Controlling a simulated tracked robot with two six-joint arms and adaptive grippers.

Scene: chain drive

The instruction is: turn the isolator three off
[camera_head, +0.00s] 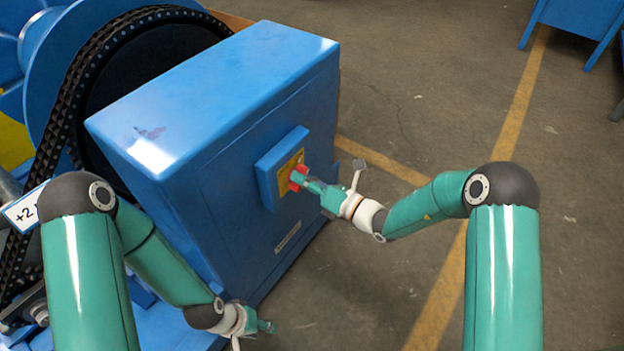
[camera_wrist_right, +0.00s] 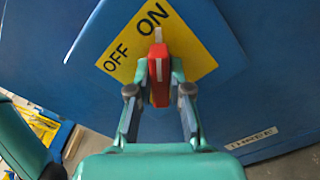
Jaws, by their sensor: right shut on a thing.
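The isolator is a red handle (camera_wrist_right: 158,68) with a white stripe, on a yellow plate (camera_wrist_right: 190,45) marked OFF and ON. In the right wrist view its stripe points up, at the word ON. The plate sits on a blue box (camera_head: 268,178) on the side of a large blue cabinet (camera_head: 215,110). My right gripper (camera_wrist_right: 159,88) is shut on the red handle, one finger on each side. The head view shows this right gripper (camera_head: 303,181) at the plate, partly covering the handle. My left gripper (camera_head: 268,327) is low by the cabinet's foot, apart from the isolator; its fingers are too small to judge.
A label (camera_wrist_right: 252,138) that seems to read THREE is below the box. A black chain (camera_head: 75,100) runs around a wheel behind the cabinet on the left. Open floor (camera_head: 420,110) with yellow lines lies to the right.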

